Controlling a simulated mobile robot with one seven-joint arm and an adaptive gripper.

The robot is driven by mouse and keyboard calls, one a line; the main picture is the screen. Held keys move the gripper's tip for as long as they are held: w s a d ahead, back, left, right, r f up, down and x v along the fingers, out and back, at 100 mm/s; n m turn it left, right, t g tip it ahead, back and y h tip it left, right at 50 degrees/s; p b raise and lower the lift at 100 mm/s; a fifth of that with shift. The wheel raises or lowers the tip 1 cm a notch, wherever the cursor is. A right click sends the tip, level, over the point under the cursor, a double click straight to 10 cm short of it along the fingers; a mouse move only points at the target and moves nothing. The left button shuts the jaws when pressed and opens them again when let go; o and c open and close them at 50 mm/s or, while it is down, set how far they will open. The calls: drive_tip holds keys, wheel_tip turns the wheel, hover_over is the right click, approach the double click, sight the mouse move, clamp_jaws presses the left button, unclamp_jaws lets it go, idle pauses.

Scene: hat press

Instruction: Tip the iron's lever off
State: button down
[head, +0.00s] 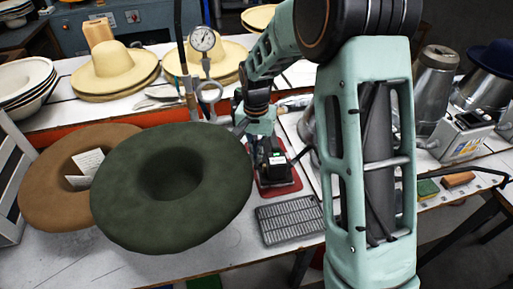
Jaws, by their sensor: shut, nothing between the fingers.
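My gripper (268,150) is seen from behind, pointing down below the pale green wrist. It is shut and empty, over a small red pad (287,187) at the middle of the worktable. Dark parts with a small pale label (277,157) show there, and I cannot clearly separate the gripper from what lies on the pad. No iron lever can be made out, nor whether my gripper touches one. A grey metal box (465,138) with a dark fitting on top and a yellow-marked label stands at the right. I cannot tell whether it belongs to the iron.
A dark green hat (215,195) and a brown hat (45,190) lie left of my gripper. A grey slotted plate (290,218) lies in front of the pad. A dial gauge (202,39) stands behind. My arm hides much of the right of the table.

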drive_tip(key=shift+f+b, duration=0.8)
drive_tip(key=shift+f, duration=0.45)
drive_tip(key=shift+r, duration=0.2)
drive_tip(key=shift+r+p, duration=2.4)
drive_tip(key=shift+r, duration=1)
